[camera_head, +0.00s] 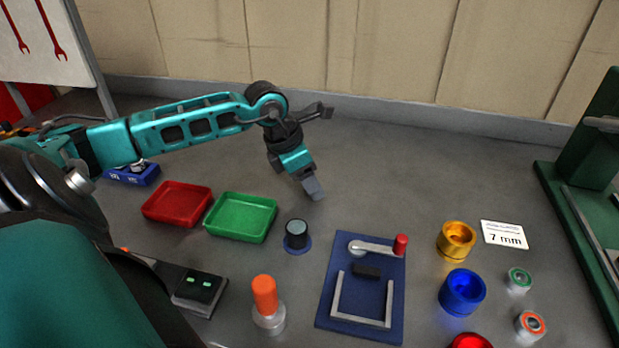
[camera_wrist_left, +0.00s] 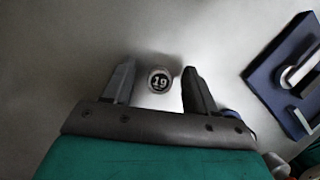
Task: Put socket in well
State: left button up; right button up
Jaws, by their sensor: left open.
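My left gripper (camera_head: 313,188) is open and points down over the bare middle of the table. In the left wrist view, a small round piece marked 19 (camera_wrist_left: 160,81), which looks like a socket, shows in the gap between the open fingers (camera_wrist_left: 158,85). I cannot tell how far below the fingertips it is, and I cannot make it out in the head view. Cup-like wells stand at the right: a gold one (camera_head: 456,241), a blue one (camera_head: 462,292) and a red one (camera_head: 470,341) cut by the lower edge. My right gripper is not in view.
A dark cylinder on a blue disc (camera_head: 297,236) stands just nearer than the gripper. Red (camera_head: 177,203) and green (camera_head: 241,217) trays lie left. A blue crank board (camera_head: 330,302), two ringed pieces (camera_head: 518,281) (camera_head: 530,326) and a 7 mm card (camera_head: 504,234) lie right.

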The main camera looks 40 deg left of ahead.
pick_arm(q)
jog(key=shift+f, duration=0.2)
grip_shut()
dwell(0.4)
